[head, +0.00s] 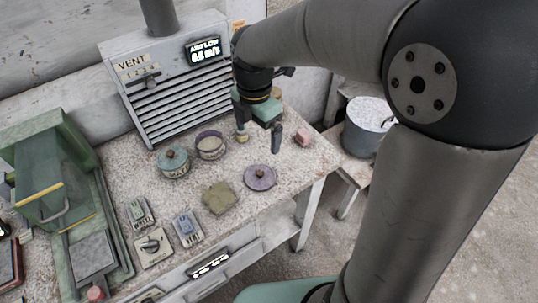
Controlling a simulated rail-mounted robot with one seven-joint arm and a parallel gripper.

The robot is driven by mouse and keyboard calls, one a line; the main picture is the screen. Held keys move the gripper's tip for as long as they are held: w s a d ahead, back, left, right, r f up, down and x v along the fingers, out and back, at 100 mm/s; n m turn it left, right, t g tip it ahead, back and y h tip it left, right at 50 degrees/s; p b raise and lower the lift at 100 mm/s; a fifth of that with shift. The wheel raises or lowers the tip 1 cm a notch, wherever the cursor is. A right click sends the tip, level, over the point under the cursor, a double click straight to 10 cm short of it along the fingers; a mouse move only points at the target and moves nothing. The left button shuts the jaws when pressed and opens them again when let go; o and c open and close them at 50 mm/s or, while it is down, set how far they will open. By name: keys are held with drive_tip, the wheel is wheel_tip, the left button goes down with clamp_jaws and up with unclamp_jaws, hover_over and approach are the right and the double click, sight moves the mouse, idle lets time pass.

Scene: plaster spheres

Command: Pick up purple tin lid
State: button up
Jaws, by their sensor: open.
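The purple tin lid (260,177) lies flat on the speckled worktop, right of centre, with a small dark knob in its middle. My gripper (259,143) points down, open and empty, and appears just beyond the lid in the picture. Its two dark fingers are spread apart, and it is not touching the lid. How high it is above the worktop is hard to tell. An uncovered purple-rimmed tin (210,146) stands left of my gripper, with pale contents.
A lidded teal tin (173,162) stands left of the purple tin. An olive cloth (220,198) lies left of the lid. A pink block (304,137) sits near the right edge. The vent unit (180,85) stands behind. Small switches (187,228) are in front.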

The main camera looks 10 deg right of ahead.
sight(259, 173)
wheel_tip(259, 173, down, 17)
drive_tip(key=shift+a+f+p, duration=0.1)
drive_tip(key=shift+f+p, duration=0.1)
drive_tip(key=shift+p, duration=0.35)
drive_tip(key=c, duration=0.8)
